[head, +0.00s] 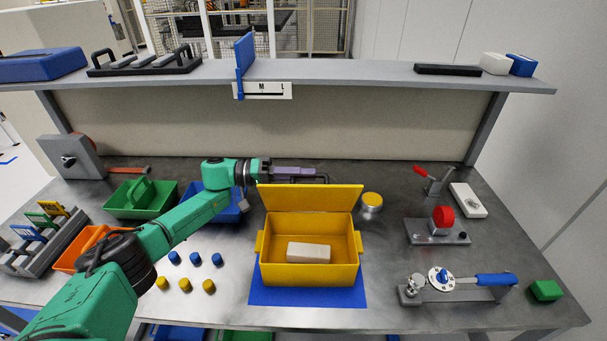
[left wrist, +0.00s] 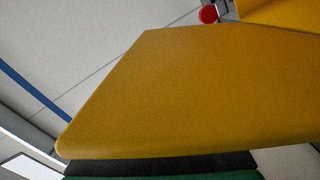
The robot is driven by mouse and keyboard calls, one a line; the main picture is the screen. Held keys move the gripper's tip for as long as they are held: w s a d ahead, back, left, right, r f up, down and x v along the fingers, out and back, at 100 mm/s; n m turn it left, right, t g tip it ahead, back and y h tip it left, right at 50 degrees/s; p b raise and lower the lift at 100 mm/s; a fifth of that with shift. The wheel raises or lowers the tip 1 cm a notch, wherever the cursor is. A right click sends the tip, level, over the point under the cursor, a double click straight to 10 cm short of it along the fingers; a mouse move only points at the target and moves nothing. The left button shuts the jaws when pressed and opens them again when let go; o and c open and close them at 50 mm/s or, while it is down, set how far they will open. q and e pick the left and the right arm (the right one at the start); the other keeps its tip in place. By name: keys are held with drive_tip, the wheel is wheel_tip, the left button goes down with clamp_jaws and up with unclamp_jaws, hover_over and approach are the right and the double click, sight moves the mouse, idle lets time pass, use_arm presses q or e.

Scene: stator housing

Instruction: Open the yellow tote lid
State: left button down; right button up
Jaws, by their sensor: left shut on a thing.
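The yellow tote (head: 310,274) stands on a blue mat (head: 258,296) at the front middle of the bench. Its lid (head: 310,199) is raised, standing up and leaning back at the rear edge, so the inside shows. A white block (head: 308,252) lies in the tote. My left gripper (head: 318,178) is at the lid's top edge, shut on the lid; the exact contact is partly hidden behind the lid. In the left wrist view the yellow lid (left wrist: 190,95) fills most of the picture. My right gripper is not in view.
A green bin (head: 125,205) and a blue bin (head: 228,212) stand left of the tote. Several blue and yellow pegs lie in front of them. A yellow-topped round can (head: 371,201) is close at the right, with a red-knobbed fixture (head: 440,225) beyond. A shelf (head: 350,75) spans the back.

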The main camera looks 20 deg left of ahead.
use_arm(q)
drive_tip(key=c, duration=0.8)
unclamp_jaws()
drive_tip(key=shift+c, duration=0.2)
